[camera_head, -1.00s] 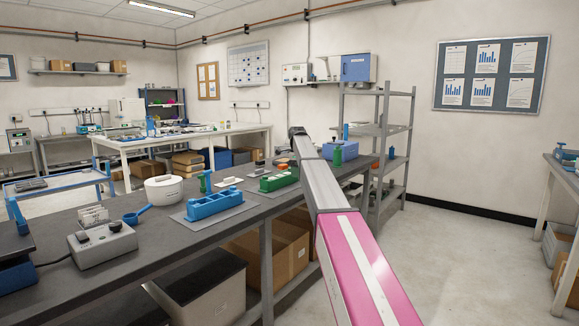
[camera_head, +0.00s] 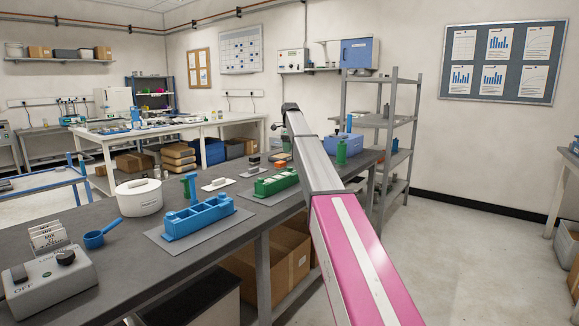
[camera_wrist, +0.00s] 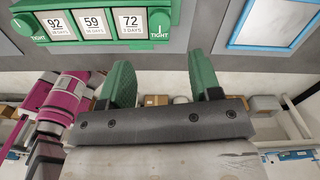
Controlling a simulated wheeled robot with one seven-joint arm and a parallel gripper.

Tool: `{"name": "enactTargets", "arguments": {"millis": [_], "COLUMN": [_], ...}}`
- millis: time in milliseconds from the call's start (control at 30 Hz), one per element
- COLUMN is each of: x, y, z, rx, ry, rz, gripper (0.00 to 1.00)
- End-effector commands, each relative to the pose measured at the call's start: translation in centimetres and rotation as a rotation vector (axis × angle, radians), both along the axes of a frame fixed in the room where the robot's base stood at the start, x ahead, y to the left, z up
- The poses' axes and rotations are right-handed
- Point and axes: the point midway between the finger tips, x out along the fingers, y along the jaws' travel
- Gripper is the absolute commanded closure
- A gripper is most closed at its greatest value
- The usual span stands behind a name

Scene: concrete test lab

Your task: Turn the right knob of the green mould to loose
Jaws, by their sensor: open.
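The green mould (camera_head: 276,183) stands on a grey mat on the long dark bench, just left of my arm. In the wrist view the mould (camera_wrist: 106,44) is at the top left, cut by the frame edge, with cubes reading 92, 59 and 72. Its right knob (camera_wrist: 160,20) has a light line that stands upright, with TIGHT printed below. Its left knob (camera_wrist: 29,26) also has TIGHT beside it. My gripper (camera_wrist: 163,72) is open and empty. Its green fingers sit below the mould and apart from it in the picture, one on each side of the right knob's column.
A blue mould (camera_head: 198,217), white pot (camera_head: 138,197), blue scoop (camera_head: 102,234) and grey control box (camera_head: 48,279) stand nearer on the bench. A green bottle (camera_head: 341,152) and blue box (camera_head: 343,141) are beyond my arm. A shelf rack (camera_head: 388,130) stands behind. Floor at right is clear.

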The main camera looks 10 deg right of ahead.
Motion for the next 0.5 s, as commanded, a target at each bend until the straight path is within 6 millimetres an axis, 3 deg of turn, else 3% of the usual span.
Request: {"name": "enactTargets", "arguments": {"millis": [500], "x": [-0.1], "y": [0.0], "z": [-8.4], "rx": [0.0], "ry": [0.0], "rz": [0.001], "gripper": [0.42]}}
